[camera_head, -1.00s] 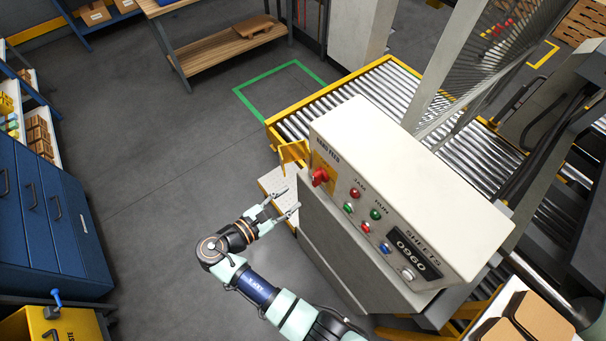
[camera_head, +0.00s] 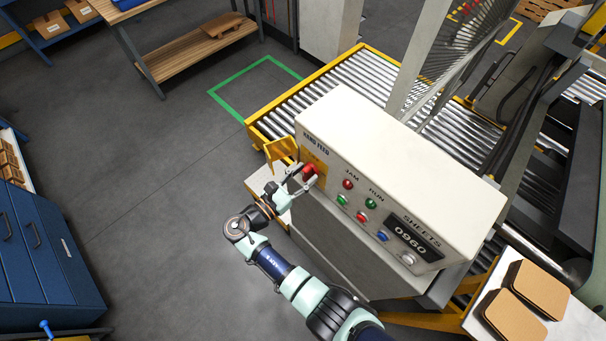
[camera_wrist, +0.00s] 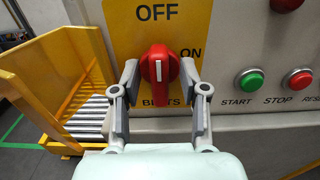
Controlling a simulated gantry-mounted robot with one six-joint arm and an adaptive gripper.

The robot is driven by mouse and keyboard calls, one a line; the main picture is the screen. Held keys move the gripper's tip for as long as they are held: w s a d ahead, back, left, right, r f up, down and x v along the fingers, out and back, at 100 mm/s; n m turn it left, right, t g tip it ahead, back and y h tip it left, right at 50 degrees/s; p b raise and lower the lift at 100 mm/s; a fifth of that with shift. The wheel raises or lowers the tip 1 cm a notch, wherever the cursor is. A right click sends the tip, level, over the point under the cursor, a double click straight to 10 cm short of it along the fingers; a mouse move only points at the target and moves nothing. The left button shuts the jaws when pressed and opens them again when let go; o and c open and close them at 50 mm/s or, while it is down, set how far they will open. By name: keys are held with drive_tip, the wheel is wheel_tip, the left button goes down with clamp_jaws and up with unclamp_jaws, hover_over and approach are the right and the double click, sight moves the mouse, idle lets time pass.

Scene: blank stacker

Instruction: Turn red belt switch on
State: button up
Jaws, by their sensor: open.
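The red belt switch (camera_wrist: 160,66) is a rotary knob on a yellow plate (camera_wrist: 188,14) on the cabinet's front. Its white line stands upright, toward the "OFF" label above; "ON" is printed to its right. In the head view the red switch (camera_head: 309,172) sits at the panel's left end. My gripper (camera_wrist: 160,78) is open, with one finger on each side of the knob. Whether the fingers touch the knob I cannot tell. In the head view my gripper (camera_head: 297,177) is up against the panel at the switch.
A green START button (camera_wrist: 251,81) and a red STOP button (camera_wrist: 298,80) sit right of the switch. A yellow guard (camera_wrist: 62,75) stands close on the left, beside the roller conveyor (camera_head: 345,88). Open floor (camera_head: 130,180) lies to the left.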

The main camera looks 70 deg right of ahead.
clamp_jaws()
drive_tip(key=shift+m, duration=0.3)
drive_tip(key=m+b, duration=0.1)
drive_tip(key=m, duration=0.2)
drive_tip(key=shift+s+f+m, duration=0.1)
drive_tip(key=shift+m, duration=0.3)
drive_tip(key=m+b, duration=0.1)
drive_tip(key=m, duration=0.3)
drive_tip(key=shift+s+a+f+b, duration=0.1)
drive_tip(key=shift+b, duration=0.25)
drive_tip(key=m+b, duration=0.1)
drive_tip(key=m, duration=0.2)
drive_tip(key=m+b, duration=0.2)
drive_tip(key=shift+f+m, duration=0.2)
drive_tip(key=shift+m, duration=0.2)
drive_tip(key=shift+s+m+b, duration=0.1)
drive_tip(key=shift+m+b, duration=1.3)
drive_tip(key=shift+m, duration=0.4)
